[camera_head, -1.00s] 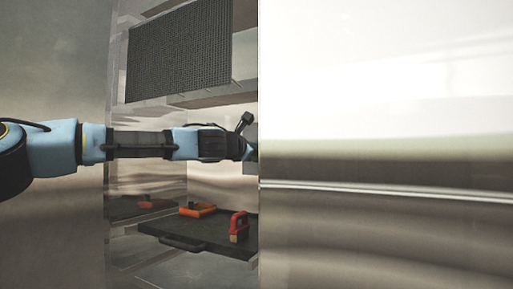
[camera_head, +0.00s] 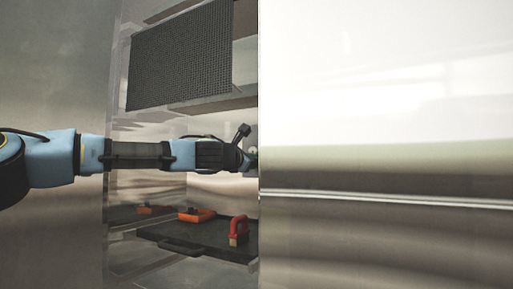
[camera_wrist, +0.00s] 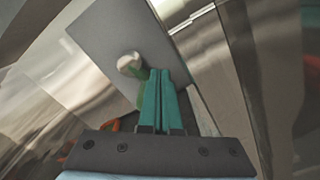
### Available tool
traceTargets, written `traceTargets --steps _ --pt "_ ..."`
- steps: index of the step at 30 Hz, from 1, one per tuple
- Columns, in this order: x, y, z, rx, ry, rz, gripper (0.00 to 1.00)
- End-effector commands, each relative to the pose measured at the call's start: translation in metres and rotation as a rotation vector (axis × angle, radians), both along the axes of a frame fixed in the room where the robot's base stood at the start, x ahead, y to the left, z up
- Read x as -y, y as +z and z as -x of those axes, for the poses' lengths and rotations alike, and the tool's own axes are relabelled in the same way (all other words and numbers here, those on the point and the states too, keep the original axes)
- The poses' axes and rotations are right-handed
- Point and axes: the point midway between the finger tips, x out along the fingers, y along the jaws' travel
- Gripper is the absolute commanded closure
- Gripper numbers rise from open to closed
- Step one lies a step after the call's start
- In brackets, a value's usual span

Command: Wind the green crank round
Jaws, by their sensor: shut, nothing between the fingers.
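In the wrist view, the green crank (camera_wrist: 139,73) is only partly visible as green pieces in front of a grey plate, close to a pale round knob (camera_wrist: 129,62). My gripper (camera_wrist: 159,74) has its two teal fingers shut together with nothing between them. Its fingertips appear just right of the knob and overlap the green part in the picture; I cannot tell whether they touch it. In the head view, my arm reaches into the cabinet, and its end and the crank are mostly hidden behind the pale panel.
A large pale panel (camera_head: 390,150) blocks the right half of the head view. Below my arm, a dark tray (camera_head: 210,233) holds a red-handled block (camera_head: 239,229) and an orange box (camera_head: 197,215). A dark mesh panel (camera_head: 180,55) is above.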

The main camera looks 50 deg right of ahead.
Motion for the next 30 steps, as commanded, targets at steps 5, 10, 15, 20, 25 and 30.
traceTargets --steps 5,10,15,20,25,30 --pt "-0.002 -0.008 -0.007 0.0 0.003 0.0 1.0" --pt "-0.003 -0.011 -0.012 0.0 0.001 0.0 1.0" --pt "-0.003 -0.012 -0.012 -0.001 0.002 -0.001 1.0" --pt "-0.006 -0.018 -0.023 -0.001 0.003 -0.001 1.0" --pt "-0.006 -0.018 -0.025 -0.001 0.002 -0.001 1.0" --pt "-0.007 -0.017 -0.028 -0.001 0.001 0.0 1.0"
